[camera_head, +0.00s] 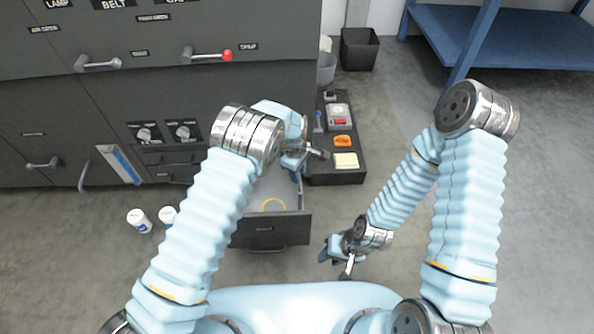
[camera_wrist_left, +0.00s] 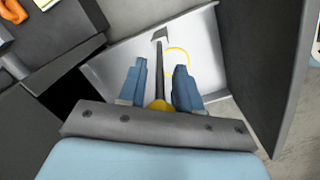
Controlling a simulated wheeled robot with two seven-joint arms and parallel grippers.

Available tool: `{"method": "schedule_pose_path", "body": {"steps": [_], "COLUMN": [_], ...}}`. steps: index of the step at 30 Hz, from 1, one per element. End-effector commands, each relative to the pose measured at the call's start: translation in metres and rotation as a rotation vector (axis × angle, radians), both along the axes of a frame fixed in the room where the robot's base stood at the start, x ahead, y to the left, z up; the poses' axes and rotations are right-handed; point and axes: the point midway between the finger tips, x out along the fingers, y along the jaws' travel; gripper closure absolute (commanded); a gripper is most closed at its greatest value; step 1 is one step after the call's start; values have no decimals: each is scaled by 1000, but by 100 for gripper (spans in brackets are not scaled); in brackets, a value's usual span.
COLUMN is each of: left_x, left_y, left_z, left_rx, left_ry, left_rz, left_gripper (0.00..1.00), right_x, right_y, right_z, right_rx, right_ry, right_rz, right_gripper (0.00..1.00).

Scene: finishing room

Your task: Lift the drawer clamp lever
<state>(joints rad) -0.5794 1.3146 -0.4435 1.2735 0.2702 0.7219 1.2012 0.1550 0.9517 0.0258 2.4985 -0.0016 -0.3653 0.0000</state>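A drawer (camera_head: 292,228) stands pulled out at the bottom right of the dark cabinet, and its pale inside shows. A thin yellow ring (camera_head: 274,204) lies in it; the ring also shows in the left wrist view (camera_wrist_left: 179,60). My left gripper (camera_head: 296,174) is above the drawer. In the left wrist view its two blue fingers (camera_wrist_left: 160,85) are apart. A dark rod with a flat end (camera_wrist_left: 160,58), likely the clamp lever, shows between them with a gap on each side. Its lower end is by a yellow part. My right gripper (camera_head: 326,252) hangs low, right of the drawer; its opening is unclear.
A dark low unit (camera_head: 350,177) beside the drawer holds a yellow note pad (camera_head: 345,160), an orange item (camera_head: 343,141) and a grey-and-red box (camera_head: 339,117). White jars (camera_head: 139,220) stand on the floor at left. A bin (camera_head: 359,49) and blue shelf (camera_head: 500,42) are farther back.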

Motion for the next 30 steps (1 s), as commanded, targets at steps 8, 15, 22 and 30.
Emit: {"method": "schedule_pose_path", "body": {"steps": [8,15,22,30], "left_x": [1,1,2,1], "left_y": [1,2,6,10], "left_z": [1,18,73,125], "left_rx": [1,0,-2,0], "left_ry": [0,-2,-5,-2], "left_rz": [1,1,1,1], "left_gripper": [54,54,54,54], "right_x": [0,0,0,0], "right_y": [0,0,0,0], "right_z": [0,0,0,0], "right_rx": [0,0,0,0], "right_ry": [0,0,0,0], "right_rz": [0,0,0,0], "right_gripper": [66,66,66,66]}}
